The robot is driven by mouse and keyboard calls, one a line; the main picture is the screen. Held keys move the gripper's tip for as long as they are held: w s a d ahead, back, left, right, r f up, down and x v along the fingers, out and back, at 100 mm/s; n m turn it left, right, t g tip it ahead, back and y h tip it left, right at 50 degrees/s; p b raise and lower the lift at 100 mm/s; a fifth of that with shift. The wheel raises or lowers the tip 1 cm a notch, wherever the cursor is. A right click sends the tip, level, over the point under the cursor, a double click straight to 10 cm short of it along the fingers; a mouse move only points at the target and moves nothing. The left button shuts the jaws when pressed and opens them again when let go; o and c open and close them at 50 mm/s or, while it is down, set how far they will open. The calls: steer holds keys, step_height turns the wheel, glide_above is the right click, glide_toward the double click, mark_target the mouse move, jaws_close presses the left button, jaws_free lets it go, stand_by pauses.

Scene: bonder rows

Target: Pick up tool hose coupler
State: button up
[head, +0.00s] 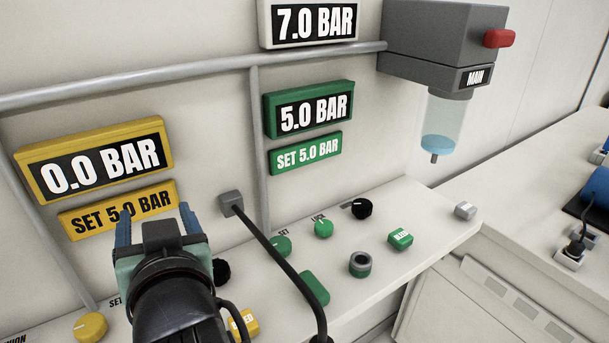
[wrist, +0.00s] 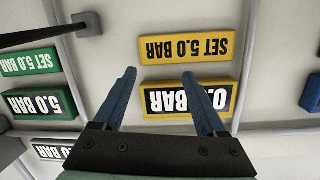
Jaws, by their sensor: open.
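A black hose (head: 280,256) runs from a grey block (head: 230,203) on the wall down to a dark end (head: 320,338) at the bottom edge of the head view. I cannot tell for sure which part is the tool hose coupler. The grey block (wrist: 88,22) and the hose (wrist: 38,36) also show at the upper left of the wrist view. My gripper (head: 155,220) is open and empty, left of the hose, in front of the yellow SET 5.0 BAR sign (head: 118,210). In the wrist view its blue fingers (wrist: 158,74) stand apart with nothing between them.
A pale ledge holds a green LOCK knob (head: 323,228), a black knob (head: 362,208), a green BLEED block (head: 400,239) and a grey ring-shaped piece (head: 360,264). A grey MAIN unit (head: 440,45) with a clear bowl overhangs the ledge's right part. My arm hides part of the left ledge.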

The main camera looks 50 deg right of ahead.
steer(key=s+d+m+g+p, duration=0.2)
steer(key=s+d+g+p, duration=0.15)
steer(key=p, duration=0.45)
steer(key=m+g+y+p, duration=0.35)
steer(key=g+p, duration=0.75)
steer(key=p, duration=0.9)
glide_toward(324, 335)
steer(key=shift+a+f+m+h, duration=0.1)
steer(key=shift+a+m+h, duration=0.3)
steer(key=shift+a, duration=0.2)
steer(key=shift+s+f+p, duration=0.1)
steer(key=shift+s+p, duration=0.2)
steer(key=shift+p, duration=0.05)
steer(key=f, duration=0.6)
steer(key=shift+w+d+f+p, duration=0.2)
steer(key=shift+d+f+p, duration=0.05)
steer(key=shift+d+p, duration=0.1)
steer(key=shift+w+d+f+p, duration=0.1)
steer(key=shift+f+p, duration=0.15)
steer(key=shift+f, duration=0.85)
steer(key=shift+w+d+f+p, duration=0.15)
steer(key=shift+f+p, duration=0.1)
steer(key=shift+f, duration=0.85)
steer(key=shift+w+d+f+p, duration=0.1)
steer(key=shift+f+p, duration=0.15)
steer(key=shift+f, duration=0.8)
steer(key=shift+c, duration=0.3)
jaws_close()
